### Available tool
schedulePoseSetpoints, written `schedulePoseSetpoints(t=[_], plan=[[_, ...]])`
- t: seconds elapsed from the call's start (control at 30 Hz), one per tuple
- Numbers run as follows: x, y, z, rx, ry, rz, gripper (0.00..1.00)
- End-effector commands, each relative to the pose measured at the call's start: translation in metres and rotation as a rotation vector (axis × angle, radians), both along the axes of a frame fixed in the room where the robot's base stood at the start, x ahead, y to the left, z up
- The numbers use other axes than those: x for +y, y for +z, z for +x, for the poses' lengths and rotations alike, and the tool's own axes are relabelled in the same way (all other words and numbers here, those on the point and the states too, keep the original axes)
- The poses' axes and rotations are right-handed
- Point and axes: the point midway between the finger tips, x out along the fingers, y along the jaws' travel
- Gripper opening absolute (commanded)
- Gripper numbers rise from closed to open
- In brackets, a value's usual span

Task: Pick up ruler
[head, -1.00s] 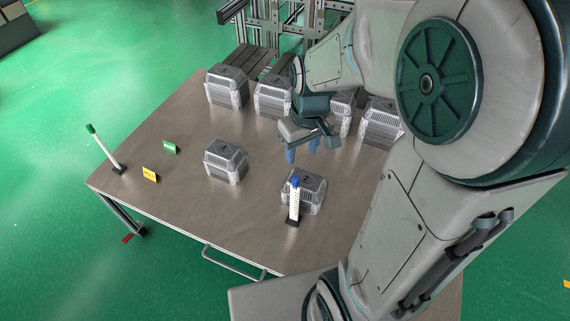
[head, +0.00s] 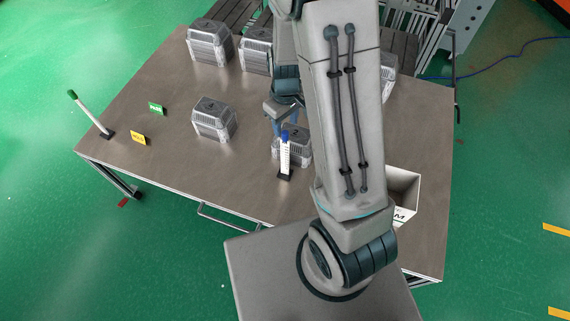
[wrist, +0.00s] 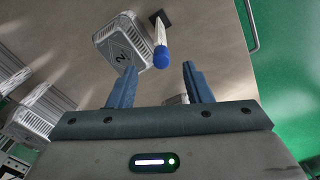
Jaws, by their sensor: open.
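The ruler (head: 285,158) is a white upright strip with dark markings and a blue top, standing in a small black base on the table. In the wrist view the ruler (wrist: 159,33) points its blue end toward me, beyond the fingertips and between their lines. My gripper (head: 284,129) is over the table close to the ruler's top, with its fingers partly hidden behind it. In the wrist view my gripper (wrist: 158,75) has its two blue fingers apart, with nothing between them. A second white stick with a green top (head: 88,113) leans in a black base at the table's far left.
A grey ribbed case (head: 300,150) stands right behind the ruler; another (head: 213,120) is to its left. More cases (head: 208,43) line the back. Green (head: 156,109) and yellow (head: 139,138) cards stand at left. A white box (head: 402,186) is at right.

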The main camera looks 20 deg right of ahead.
Motion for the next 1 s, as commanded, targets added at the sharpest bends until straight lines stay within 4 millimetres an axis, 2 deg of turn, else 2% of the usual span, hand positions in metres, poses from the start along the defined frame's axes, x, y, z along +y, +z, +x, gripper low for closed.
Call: schedulePoseSetpoints(t=[0.17, 0.5, 0.8, 0.97, 1.0], plan=[[0.001, -0.011, -0.001, 0.004, -0.001, 0.000, 0.45], [0.002, -0.050, 0.000, 0.003, 0.000, 0.001, 0.45], [0.002, -0.053, 0.000, 0.000, -0.001, 0.000, 0.45], [0.002, -0.053, 0.000, 0.000, -0.001, 0.000, 0.01], [0.002, -0.053, 0.000, 0.000, -0.001, 0.000, 0.00]])
